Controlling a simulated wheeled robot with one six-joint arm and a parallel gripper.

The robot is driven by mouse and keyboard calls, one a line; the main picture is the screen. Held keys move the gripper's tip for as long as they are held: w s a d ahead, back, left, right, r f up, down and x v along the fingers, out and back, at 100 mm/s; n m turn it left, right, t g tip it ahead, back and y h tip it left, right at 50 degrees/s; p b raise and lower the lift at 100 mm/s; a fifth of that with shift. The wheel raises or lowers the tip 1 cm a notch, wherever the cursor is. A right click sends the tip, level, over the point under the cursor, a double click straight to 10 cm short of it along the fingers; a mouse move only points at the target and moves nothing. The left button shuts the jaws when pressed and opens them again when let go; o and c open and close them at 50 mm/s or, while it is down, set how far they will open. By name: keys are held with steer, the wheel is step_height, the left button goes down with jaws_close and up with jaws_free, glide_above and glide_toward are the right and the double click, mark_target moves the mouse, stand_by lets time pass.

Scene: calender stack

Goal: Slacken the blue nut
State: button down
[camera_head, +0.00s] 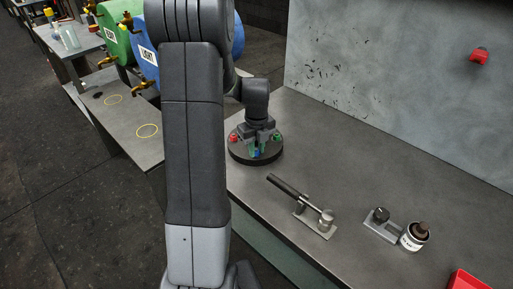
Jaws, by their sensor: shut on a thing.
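A round dark base (240,152) stands on the grey bench, close to my arm. It carries a red nut (234,137), a green nut (277,138) and a small blue nut (257,153) at its front. My gripper (257,146) points down over the base, with its fingers at the blue nut. It is shut on the blue nut, as far as this small view shows. My own arm hides the left side of the bench and part of the base.
A dark-handled tool (287,186) rests on a metal plate to the right. A bracket with a black knob (381,215) and a white jar (414,236) stand further right. A red tray (469,281) is at the lower right. Green and blue drums (146,50) stand behind left.

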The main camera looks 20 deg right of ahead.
steer(key=n+b, duration=0.1)
steer(key=n, duration=0.4)
steer(key=shift+d, duration=0.1)
steer(key=n, duration=0.4)
steer(key=shift+w, duration=0.1)
steer(key=n+b, duration=0.1)
steer(key=n, duration=0.4)
steer(key=shift+d, duration=0.1)
steer(key=n, duration=0.4)
steer(key=shift+w+n, duration=0.15)
steer(key=shift+n, duration=0.15)
steer(key=n, duration=0.9)
steer(key=shift+w+b, duration=0.1)
steer(key=shift+b, duration=0.2)
steer(key=n, duration=0.4)
steer(key=shift+a, duration=0.2)
steer(key=shift+a+n, duration=0.1)
steer(key=shift+n, duration=2.7)
